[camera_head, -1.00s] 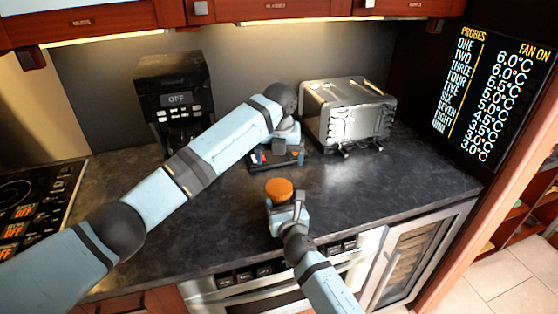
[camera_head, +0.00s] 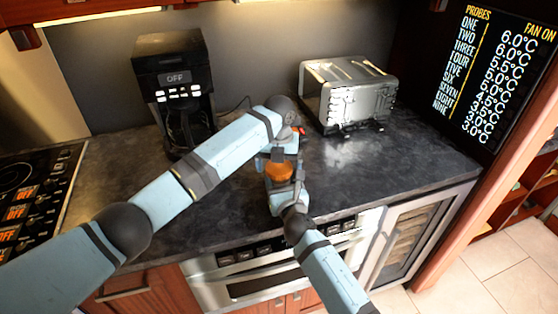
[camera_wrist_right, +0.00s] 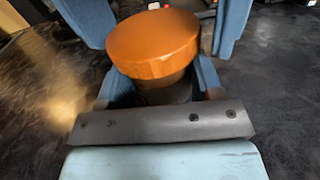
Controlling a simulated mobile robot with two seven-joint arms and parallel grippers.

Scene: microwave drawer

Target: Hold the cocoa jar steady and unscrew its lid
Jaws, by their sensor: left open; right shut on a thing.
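The cocoa jar's orange lid (camera_head: 279,171) shows in the head view, with the jar's body mostly hidden. In the right wrist view the wide round lid (camera_wrist_right: 153,45) sits on the dark jar body (camera_wrist_right: 163,92). My right gripper (camera_head: 279,187) is shut on the jar body below the lid, and its fingers show on both sides of the body. My left gripper (camera_head: 279,157) is open at the lid. Its blue fingers stand on either side of the lid in the right wrist view (camera_wrist_right: 158,25); contact with the lid cannot be told.
A coffee maker (camera_head: 175,90) stands at the back left, and a silver toaster (camera_head: 348,95) at the back right. A cooktop (camera_head: 35,195) lies at the far left. The dark counter (camera_head: 400,165) is clear right of the jar. An oven (camera_head: 270,265) is below the front edge.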

